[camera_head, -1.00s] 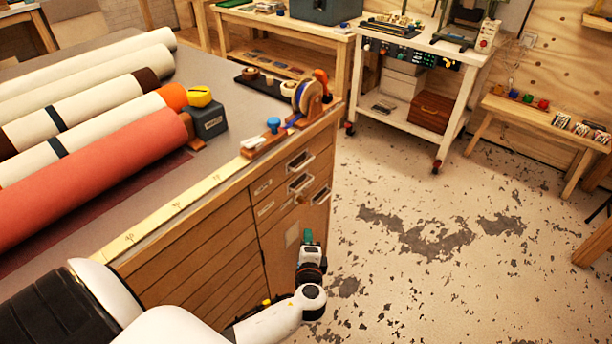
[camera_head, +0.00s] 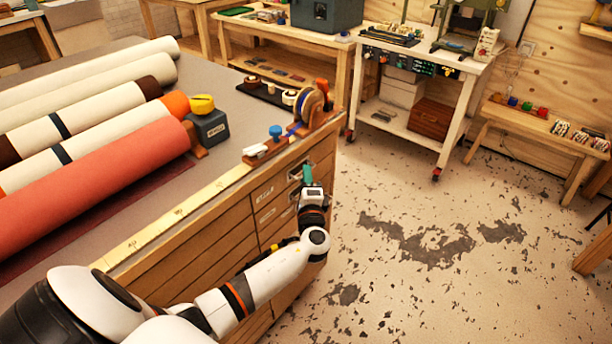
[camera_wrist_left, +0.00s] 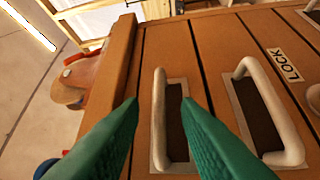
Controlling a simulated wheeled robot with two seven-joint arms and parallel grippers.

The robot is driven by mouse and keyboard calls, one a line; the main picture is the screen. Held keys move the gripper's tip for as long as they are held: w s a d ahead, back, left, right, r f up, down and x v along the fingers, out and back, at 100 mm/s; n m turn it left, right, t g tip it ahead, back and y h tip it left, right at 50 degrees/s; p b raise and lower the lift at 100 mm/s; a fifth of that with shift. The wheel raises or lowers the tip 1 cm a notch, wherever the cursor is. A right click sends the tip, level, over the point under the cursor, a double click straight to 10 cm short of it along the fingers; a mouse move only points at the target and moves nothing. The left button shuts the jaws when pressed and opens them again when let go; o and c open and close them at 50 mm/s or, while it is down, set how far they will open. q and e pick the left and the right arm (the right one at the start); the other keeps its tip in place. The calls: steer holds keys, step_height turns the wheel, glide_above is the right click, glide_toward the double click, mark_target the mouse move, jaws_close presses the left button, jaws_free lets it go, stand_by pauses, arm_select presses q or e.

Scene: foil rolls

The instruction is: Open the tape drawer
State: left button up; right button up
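The wooden cabinet (camera_head: 210,235) has a column of drawers with metal pull handles at its right end, under the worktop. The drawers look shut. My left gripper (camera_head: 307,174) is at the topmost drawer (camera_head: 264,193) in the head view. In the left wrist view, its two green fingers (camera_wrist_left: 160,101) are open and apart. The topmost drawer's handle (camera_wrist_left: 158,125) shows between them, and I cannot tell whether they touch it. A second handle (camera_wrist_left: 268,110) is to the right, beside a label reading LOCK (camera_wrist_left: 284,65). No readable label shows which is the tape drawer. My right gripper is out of view.
A tape dispenser (camera_head: 308,104) and a blue-knobbed tool (camera_head: 275,133) stand near the worktop's edge above the drawers. Large rolls (camera_head: 90,180) lie on the worktop. The floor (camera_head: 410,270) right of the cabinet is clear. A white cart (camera_head: 408,130) stands behind.

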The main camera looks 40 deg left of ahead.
arm_select(q)
steer(key=shift+w+a, duration=0.25)
steer(key=shift+c, duration=0.5)
jaws_close()
